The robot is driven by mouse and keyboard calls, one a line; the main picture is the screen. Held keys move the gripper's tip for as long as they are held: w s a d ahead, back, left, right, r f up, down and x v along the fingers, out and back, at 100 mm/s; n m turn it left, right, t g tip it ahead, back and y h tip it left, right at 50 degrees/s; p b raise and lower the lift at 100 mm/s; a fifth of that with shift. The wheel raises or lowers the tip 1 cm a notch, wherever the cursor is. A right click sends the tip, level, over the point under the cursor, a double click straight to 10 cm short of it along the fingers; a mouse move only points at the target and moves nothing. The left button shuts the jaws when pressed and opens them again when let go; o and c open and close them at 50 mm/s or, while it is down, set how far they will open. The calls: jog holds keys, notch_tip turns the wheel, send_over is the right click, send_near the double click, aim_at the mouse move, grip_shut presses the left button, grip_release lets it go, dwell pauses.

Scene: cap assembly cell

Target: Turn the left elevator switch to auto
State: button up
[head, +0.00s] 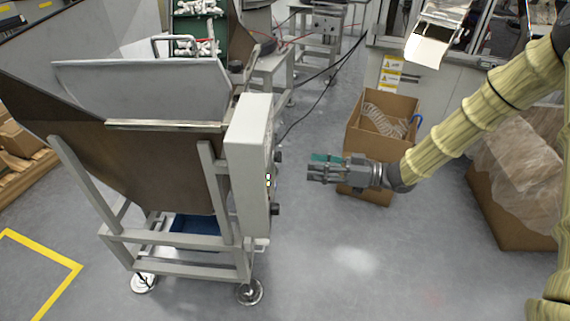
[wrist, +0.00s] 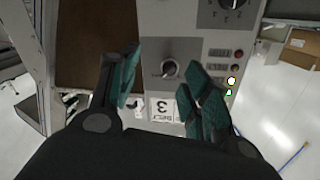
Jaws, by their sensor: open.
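The control box (head: 249,150) is a light grey panel on the side of the hopper machine, seen nearly edge-on in the head view, with dark knobs sticking out on its right. In the wrist view its face (wrist: 185,18) shows a rotary switch (wrist: 169,69) with a pale pointer between my fingers, and a larger dial (wrist: 238,10) near the top. Which switch is the left elevator one cannot be read. My gripper (head: 327,169) is right of the box with a gap between. In the wrist view my gripper (wrist: 160,90) is open, its teal fingers either side of the switch, holding nothing.
Several small buttons and lights (wrist: 238,60) sit right of the switch. A label with a 3 (wrist: 162,109) is below it. The hopper (head: 150,150) stands on a metal frame. Cardboard boxes (head: 370,190) are behind my gripper. Open floor (head: 350,265) lies below.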

aim_at(277, 157)
jog(key=a+r+n+g, duration=0.2)
jog(key=a+r+n, duration=0.1)
jog(key=a, duration=0.6)
jog(key=shift+w+g+y+b, duration=0.4)
jog(key=shift+b, duration=0.05)
jog(key=shift+a+r, duration=0.1)
jog(key=c, duration=1)
